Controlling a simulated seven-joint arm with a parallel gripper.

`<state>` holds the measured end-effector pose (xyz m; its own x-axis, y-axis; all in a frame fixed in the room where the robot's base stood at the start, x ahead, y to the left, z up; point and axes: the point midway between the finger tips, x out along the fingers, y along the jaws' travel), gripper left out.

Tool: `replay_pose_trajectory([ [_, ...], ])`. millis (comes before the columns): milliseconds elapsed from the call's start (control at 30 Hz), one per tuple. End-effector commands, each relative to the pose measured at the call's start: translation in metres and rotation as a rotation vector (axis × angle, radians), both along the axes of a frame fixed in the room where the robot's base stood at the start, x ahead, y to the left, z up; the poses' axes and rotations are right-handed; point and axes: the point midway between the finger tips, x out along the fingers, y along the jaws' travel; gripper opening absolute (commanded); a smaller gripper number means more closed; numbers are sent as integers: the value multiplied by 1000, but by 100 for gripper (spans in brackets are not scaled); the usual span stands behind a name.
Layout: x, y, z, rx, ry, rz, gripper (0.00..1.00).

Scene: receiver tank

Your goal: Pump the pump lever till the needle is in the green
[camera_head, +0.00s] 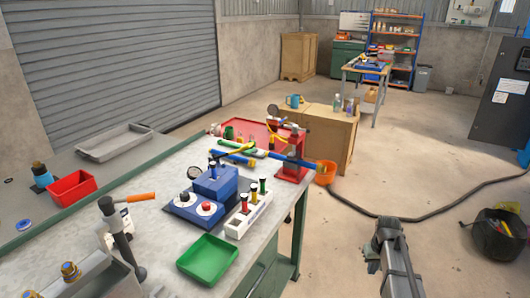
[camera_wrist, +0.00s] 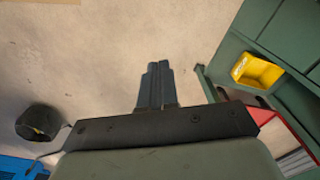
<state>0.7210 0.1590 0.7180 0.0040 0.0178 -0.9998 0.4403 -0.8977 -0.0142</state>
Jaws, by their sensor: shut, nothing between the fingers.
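A red pump (camera_head: 291,170) stands at the right end of the workbench, with a blue bar (camera_head: 300,162) across it that looks like its lever. A small round gauge (camera_head: 273,111) sits above it, and a second gauge (camera_head: 194,172) is by a blue block (camera_head: 214,183). Needles and any green band are too small to read. My gripper (camera_head: 386,224) is shut and empty over the floor, right of the bench and apart from the pump. Its closed fingers (camera_wrist: 157,70) show in the wrist view.
A green tray (camera_head: 207,260) and a white rack with coloured knobs (camera_head: 247,213) lie on the bench. An orange bucket (camera_head: 326,173) is close behind the pump. Floor around my gripper is mostly clear.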

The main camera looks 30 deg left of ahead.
Motion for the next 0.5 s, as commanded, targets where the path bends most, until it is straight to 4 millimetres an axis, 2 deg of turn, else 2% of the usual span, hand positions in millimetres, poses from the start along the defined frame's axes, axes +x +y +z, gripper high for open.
replay_pose_trajectory([
  [33, 20, 21, 13, 2, -6, 38, 0],
  [200, 59, 85, 60, 9, -17, 173, 0],
  [367, 88, 152, 109, 15, -23, 308, 0],
  [500, 106, 216, 158, 20, -27, 431, 0],
])
